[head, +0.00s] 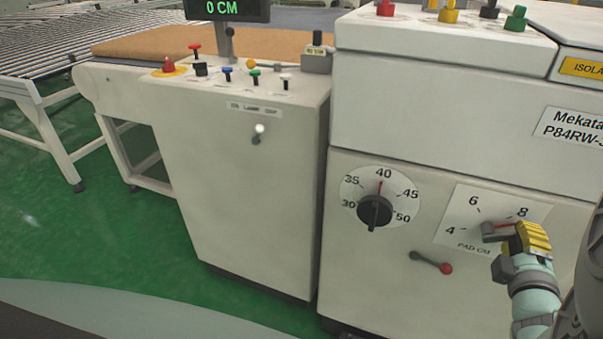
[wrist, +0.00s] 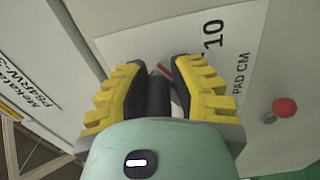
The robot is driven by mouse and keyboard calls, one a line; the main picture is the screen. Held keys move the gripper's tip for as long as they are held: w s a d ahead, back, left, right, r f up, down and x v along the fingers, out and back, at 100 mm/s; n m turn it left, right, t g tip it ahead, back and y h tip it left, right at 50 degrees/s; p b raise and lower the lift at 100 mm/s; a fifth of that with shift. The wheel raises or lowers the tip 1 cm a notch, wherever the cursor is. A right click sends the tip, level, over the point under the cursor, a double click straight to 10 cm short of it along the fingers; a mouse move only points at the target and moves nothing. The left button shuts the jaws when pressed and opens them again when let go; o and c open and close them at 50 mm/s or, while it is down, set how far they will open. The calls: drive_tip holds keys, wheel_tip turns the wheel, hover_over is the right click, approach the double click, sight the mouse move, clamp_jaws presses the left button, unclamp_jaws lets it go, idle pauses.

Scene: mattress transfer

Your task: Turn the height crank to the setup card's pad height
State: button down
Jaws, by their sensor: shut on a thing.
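The pad height dial (head: 462,228), a white plate marked PAD CM, is on the front of the machine cabinet. Its 4, 6 and 8 show in the head view; the 10 shows in the wrist view. My gripper (head: 528,240) is at the dial's right side, shut on the dark crank handle (wrist: 158,95), which lies between the yellow ribbed fingers. The crank's grey hub (head: 491,233) shows left of the fingers. A red pointer line (head: 503,225) runs right from the hub, below the 8, into the fingers, which hide its end. No setup card is readable.
A second dial (head: 375,211), marked 30 to 50, has its red mark near 40. A small red-knobbed lever (head: 446,268) sits just below the pad dial. Left stands a control cabinet (head: 245,190) with buttons, and a screen (head: 226,9) reading 0 CM.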

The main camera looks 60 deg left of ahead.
drive_tip(key=m, duration=0.1)
drive_tip(key=f+m+p, duration=0.1)
drive_tip(key=m, duration=0.1)
drive_tip(key=shift+w+f+m, duration=0.1)
drive_tip(key=shift+w+m, duration=0.05)
drive_tip(key=shift+m, duration=0.15)
drive_tip(key=f+m, duration=0.1)
drive_tip(key=m, duration=0.1)
drive_tip(key=shift+f+m+p, duration=0.1)
drive_tip(key=shift+m+p, duration=0.3)
drive_tip(key=shift+s+a+f+m+p, duration=0.15)
drive_tip(key=shift+f+m+p, duration=0.3)
drive_tip(key=shift+m, duration=0.9)
drive_tip(key=shift+s+a+f+m+p, duration=0.1)
drive_tip(key=shift+f+m+p, duration=0.15)
drive_tip(key=shift+f+m, duration=0.75)
drive_tip(key=shift+r+m, duration=0.35)
drive_tip(key=c, duration=1.2)
unclamp_jaws()
drive_tip(key=shift+c, duration=0.2)
drive_tip(key=o, duration=0.4)
drive_tip(key=shift+f, duration=0.2)
drive_tip(key=shift+d, duration=0.1)
drive_tip(key=v, duration=1.2)
